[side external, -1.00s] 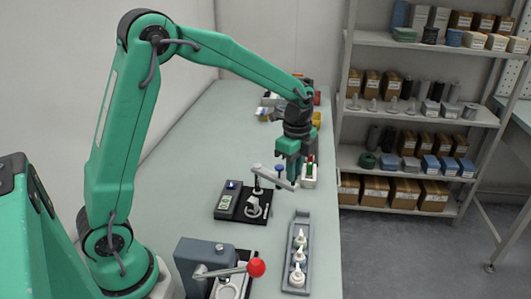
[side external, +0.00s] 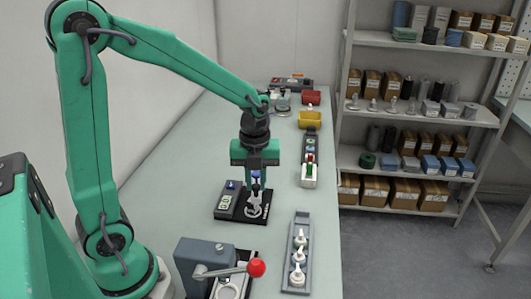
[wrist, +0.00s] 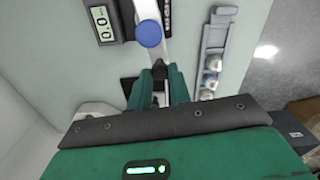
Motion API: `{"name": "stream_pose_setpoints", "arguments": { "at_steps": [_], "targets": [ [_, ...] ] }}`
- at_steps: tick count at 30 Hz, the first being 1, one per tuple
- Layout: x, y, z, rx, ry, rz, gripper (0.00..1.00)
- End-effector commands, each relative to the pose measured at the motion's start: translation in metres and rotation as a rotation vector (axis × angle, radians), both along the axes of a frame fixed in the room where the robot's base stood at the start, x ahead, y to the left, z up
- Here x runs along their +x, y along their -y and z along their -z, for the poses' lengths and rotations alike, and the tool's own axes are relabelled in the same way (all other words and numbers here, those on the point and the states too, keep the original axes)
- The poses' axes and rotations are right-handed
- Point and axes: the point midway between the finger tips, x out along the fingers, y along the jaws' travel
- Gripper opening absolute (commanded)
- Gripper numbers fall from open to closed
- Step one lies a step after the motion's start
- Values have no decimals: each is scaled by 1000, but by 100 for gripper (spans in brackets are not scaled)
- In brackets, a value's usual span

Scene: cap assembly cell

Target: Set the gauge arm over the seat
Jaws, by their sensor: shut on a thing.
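The gauge unit (side external: 228,204) stands on the table with a digital display, also in the wrist view (wrist: 103,22). My gripper (side external: 256,166) is above its black base plate (side external: 265,205), pointing down. In the wrist view my gripper (wrist: 161,74) is shut on the pale gauge arm (wrist: 152,58), which runs away from the jaws under a blue knob (wrist: 149,32). A pale part (side external: 254,209) shows on the plate below my gripper. The seat itself is not clearly seen; the gripper hides part of that area.
A grey tray (side external: 304,222) with white caps stands to the right. A lever press with a red ball (side external: 257,267) stands in front. Behind are a narrow rack (side external: 310,145), a yellow bin (side external: 310,119) and a red bin (side external: 311,97). The table between is clear.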

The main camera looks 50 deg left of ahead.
Motion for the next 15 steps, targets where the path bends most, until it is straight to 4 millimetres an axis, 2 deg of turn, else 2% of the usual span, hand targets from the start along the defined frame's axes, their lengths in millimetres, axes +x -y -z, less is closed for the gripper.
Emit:
{"name": "stream_pose_setpoints", "arguments": {
  "at_steps": [6,15],
  "targets": [
    [-11,-9,-1,0,1,109,0],
    [-15,-14,-1,1,2,169,0]
  ]
}}
